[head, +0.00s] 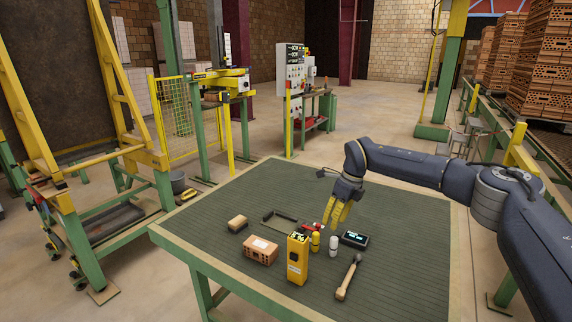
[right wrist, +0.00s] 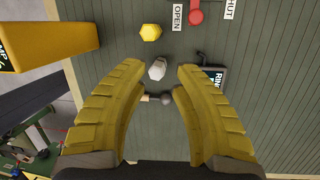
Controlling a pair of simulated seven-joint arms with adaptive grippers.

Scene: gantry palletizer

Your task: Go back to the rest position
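My right gripper (head: 338,212) is above the table, fingers pointing down, near the red-handled part (head: 311,229). In the right wrist view its yellow fingers (right wrist: 158,72) are spread apart with nothing held between them. Beyond the fingertips lie a white cylinder (right wrist: 157,68) and what looks like a hammer's head (right wrist: 166,98). A yellow cylinder (right wrist: 150,32) is further up. My left gripper is not in view.
The green-topped table (head: 210,215) holds a brick (head: 260,250), a brush-like block (head: 237,222), a yellow device (head: 298,262), a hammer (head: 348,278) and a black display box (head: 354,239). The table's back and right areas are clear.

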